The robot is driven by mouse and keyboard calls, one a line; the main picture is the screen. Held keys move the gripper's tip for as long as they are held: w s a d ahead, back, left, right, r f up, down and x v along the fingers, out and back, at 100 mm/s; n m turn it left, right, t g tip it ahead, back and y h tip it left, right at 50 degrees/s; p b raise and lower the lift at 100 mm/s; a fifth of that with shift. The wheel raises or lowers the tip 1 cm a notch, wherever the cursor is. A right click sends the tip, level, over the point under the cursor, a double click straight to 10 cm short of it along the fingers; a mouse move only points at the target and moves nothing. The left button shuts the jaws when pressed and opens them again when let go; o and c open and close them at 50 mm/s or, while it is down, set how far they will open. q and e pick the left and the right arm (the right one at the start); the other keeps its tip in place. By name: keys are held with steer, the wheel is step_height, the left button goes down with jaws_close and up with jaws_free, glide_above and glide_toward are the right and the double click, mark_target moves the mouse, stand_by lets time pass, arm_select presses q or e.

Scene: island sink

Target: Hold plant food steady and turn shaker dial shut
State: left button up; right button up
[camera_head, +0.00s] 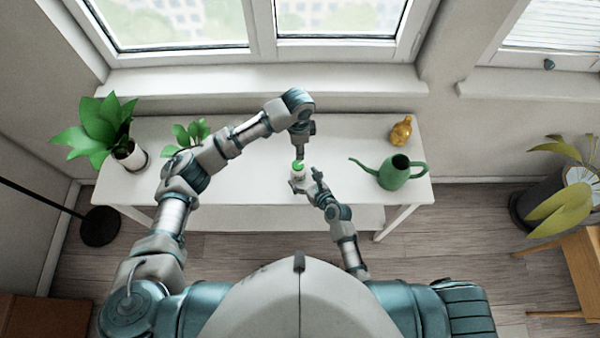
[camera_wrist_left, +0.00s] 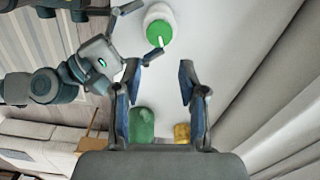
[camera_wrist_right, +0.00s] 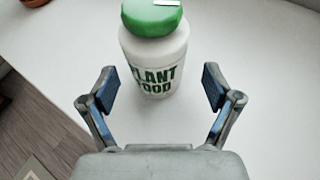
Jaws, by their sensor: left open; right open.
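The plant food (camera_wrist_right: 155,65) is a white bottle with green lettering, upright on the white table. Its green lid (camera_wrist_right: 152,16) has a white mark on top; the lid also shows in the head view (camera_head: 298,165) and in the left wrist view (camera_wrist_left: 159,32). My left gripper (camera_head: 300,156) is open above the bottle, pointing down, with nothing between its fingers (camera_wrist_left: 158,80). My right gripper (camera_head: 302,183) is open at the near side of the bottle. In the right wrist view its fingers (camera_wrist_right: 160,88) are spread, with the bottle ahead between them and apart from both.
A green watering can (camera_head: 392,175) and a yellow ornament (camera_head: 401,131) stand on the table (camera_head: 350,135) to the right. A large potted plant (camera_head: 128,155) and a smaller plant (camera_head: 190,133) are at the left. The window wall runs behind the table.

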mark_target(299, 163)
steer(key=x, duration=0.3)
steer(key=shift+a, duration=0.35)
steer(key=shift+s+d, duration=0.1)
steer(key=shift+d, duration=0.2)
steer(key=shift+c, duration=0.7)
steer(key=shift+d, duration=0.15)
steer(key=c, duration=1.2)
arm_select(q)
steer(key=o, duration=0.5)
steer(key=shift+a, duration=0.15)
arm_select(e)
steer(key=shift+a, duration=0.35)
steer(key=shift+d, duration=0.2)
arm_select(q)
step_height(299, 163, down, 9)
steer(key=n, duration=2)
steer(key=shift+w+f+n, duration=0.1)
steer(key=shift+f+n, duration=0.1)
steer(key=shift+n, duration=0.1)
steer(key=c, duration=1.2)
